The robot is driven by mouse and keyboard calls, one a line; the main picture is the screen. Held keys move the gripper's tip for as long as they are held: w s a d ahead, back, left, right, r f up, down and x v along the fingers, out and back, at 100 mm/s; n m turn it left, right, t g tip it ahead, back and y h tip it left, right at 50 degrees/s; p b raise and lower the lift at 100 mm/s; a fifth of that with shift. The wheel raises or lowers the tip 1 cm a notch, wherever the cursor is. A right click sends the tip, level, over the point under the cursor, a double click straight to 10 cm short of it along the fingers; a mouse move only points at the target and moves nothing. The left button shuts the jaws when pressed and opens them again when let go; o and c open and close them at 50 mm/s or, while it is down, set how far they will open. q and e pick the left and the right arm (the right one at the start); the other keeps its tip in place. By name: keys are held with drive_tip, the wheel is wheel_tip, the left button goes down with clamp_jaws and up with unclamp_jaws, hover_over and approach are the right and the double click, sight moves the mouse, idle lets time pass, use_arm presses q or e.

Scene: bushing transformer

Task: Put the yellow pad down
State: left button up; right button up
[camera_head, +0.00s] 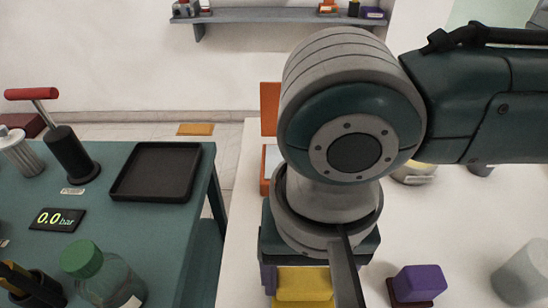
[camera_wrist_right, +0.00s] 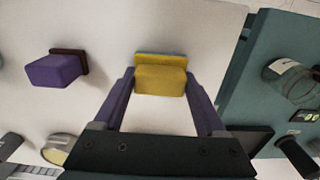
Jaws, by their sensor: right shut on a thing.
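The yellow pad (camera_head: 303,284) is at the bottom of the head view, below my right wrist. My right gripper (camera_head: 308,291) is shut on it, with a finger on either side. In the right wrist view the yellow pad (camera_wrist_right: 161,80) sits between the fingertips of my right gripper (camera_wrist_right: 161,76), with a thin blue strip along its far edge. The white table lies beneath it; I cannot tell whether the pad touches the table. My left gripper is not in view.
A purple block on a dark brown base (camera_head: 418,284) stands right of the pad, with a grey cylinder (camera_head: 523,272) farther right. A teal table (camera_head: 120,226) on the left holds a black tray (camera_head: 155,171) and a green-capped bottle (camera_head: 103,277).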

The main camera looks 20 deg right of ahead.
drive_tip(key=shift+f, duration=0.1)
drive_tip(key=o, duration=1.4)
drive_tip(key=shift+o, duration=0.2)
